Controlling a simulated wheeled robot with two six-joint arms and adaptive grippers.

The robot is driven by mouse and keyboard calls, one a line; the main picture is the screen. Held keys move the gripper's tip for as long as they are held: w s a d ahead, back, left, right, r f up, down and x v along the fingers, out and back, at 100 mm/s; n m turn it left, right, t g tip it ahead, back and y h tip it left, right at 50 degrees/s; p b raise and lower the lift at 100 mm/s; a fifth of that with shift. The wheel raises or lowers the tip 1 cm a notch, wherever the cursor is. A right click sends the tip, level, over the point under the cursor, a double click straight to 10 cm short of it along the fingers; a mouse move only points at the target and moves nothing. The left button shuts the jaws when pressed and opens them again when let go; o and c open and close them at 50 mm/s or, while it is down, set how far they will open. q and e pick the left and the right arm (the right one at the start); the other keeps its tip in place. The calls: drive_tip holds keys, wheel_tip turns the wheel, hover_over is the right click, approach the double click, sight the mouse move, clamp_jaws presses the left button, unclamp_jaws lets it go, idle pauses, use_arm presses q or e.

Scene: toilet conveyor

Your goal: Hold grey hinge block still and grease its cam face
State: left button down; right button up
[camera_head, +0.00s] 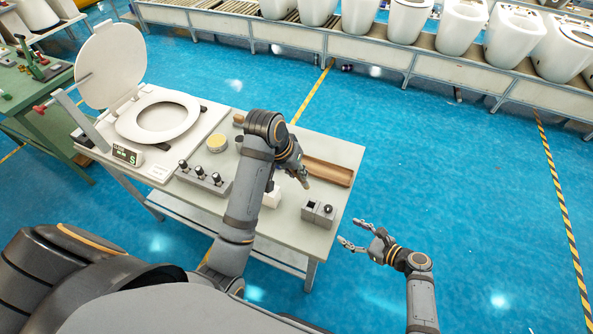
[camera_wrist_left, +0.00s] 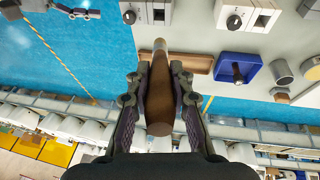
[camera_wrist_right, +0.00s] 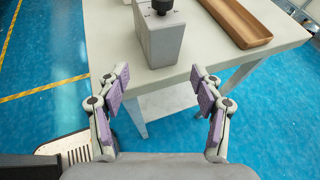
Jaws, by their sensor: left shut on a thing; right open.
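The grey hinge block (camera_head: 318,212), a small box with a black knob and a dark square on top, stands at the table's near right corner. It fills the top of the right wrist view (camera_wrist_right: 158,38). My left gripper (camera_head: 303,180) is shut on a brown wooden-handled tool (camera_wrist_left: 160,105) with a paler narrow tip, which looks like a brush. It is above the table, apart from the block. My right gripper (camera_head: 353,234) is open and empty, off the table's right edge, close to the block but not around it. The block's cam face cannot be told apart.
A white block (camera_wrist_left: 247,15) with a dial stands beside the grey one. A wooden tray (camera_head: 327,170), blue tray (camera_wrist_left: 225,74), grey cup (camera_wrist_left: 283,72) and yellow-topped tin (camera_head: 217,143) are on the table. A knobbed fixture (camera_head: 205,182) and toilet seat (camera_head: 158,118) are left.

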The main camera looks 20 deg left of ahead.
sight(329, 218)
drive_tip(key=x, duration=0.6)
drive_tip(key=r+x, duration=0.1)
drive_tip(key=x, duration=0.3)
drive_tip(key=shift+w+a, duration=0.15)
drive_tip(key=c, duration=0.8)
idle(0.3)
drive_tip(key=shift+c, duration=0.2)
idle(0.5)
